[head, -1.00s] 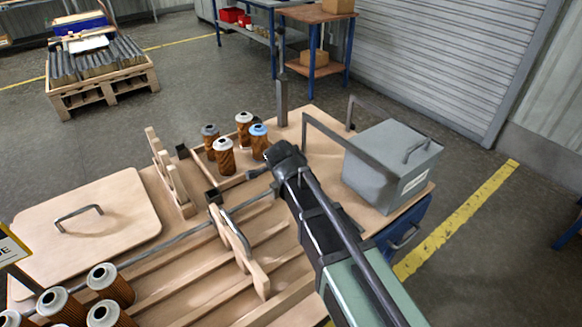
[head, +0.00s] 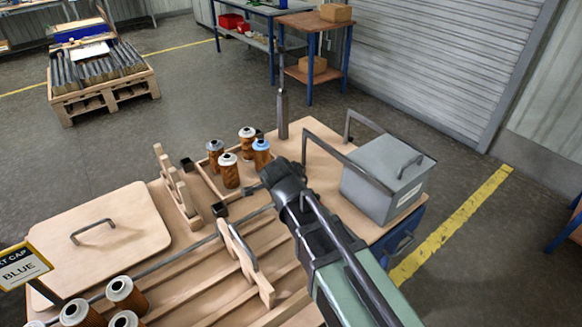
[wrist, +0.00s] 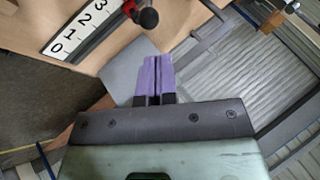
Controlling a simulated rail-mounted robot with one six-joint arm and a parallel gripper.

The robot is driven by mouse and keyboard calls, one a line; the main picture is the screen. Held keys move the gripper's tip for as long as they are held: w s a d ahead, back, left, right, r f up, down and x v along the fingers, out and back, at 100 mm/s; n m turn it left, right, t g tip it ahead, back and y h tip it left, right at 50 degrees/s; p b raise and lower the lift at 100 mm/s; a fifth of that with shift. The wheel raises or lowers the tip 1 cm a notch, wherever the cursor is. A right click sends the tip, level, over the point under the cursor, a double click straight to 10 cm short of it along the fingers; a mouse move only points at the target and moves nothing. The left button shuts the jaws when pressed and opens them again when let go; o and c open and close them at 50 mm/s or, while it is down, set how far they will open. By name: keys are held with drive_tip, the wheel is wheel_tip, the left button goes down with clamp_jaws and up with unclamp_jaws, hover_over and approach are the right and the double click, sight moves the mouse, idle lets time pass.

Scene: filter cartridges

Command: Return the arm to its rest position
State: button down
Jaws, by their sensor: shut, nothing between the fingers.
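My arm reaches in from the lower right of the head view, its dark end (head: 285,178) over the bench, between the cartridge tray and the grey box. The fingers are not clearly visible there. In the wrist view my gripper (wrist: 153,76) shows two purple fingertips pressed together, with nothing between them. A group of brown filter cartridges (head: 229,172) stands upright in a small wooden tray; one has a blue cap (head: 261,146). Several more cartridges (head: 126,292) with pale caps stand at the lower left.
A grey lidded box (head: 380,190) with tall handles stands right of my arm. A wooden lid (head: 130,205) lies at left, beside a "BLUE" sign (head: 22,270). Upright wooden brackets (head: 178,190) stand on the bench. A number strip (wrist: 78,30) shows in the wrist view.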

drive_tip(key=s+d+f+n+g, duration=0.2)
drive_tip(key=s+d+n+g, duration=0.2)
drive_tip(key=d, duration=0.7)
drive_tip(key=s+d+f+n+g+y, duration=0.1)
drive_tip(key=s+d+n+g, duration=0.3)
drive_tip(key=s+d+n, duration=0.4)
drive_tip(key=s+d+f, duration=0.1)
drive_tip(key=d, duration=0.1)
drive_tip(key=shift+s+d, duration=0.35)
drive_tip(key=shift+s, duration=0.05)
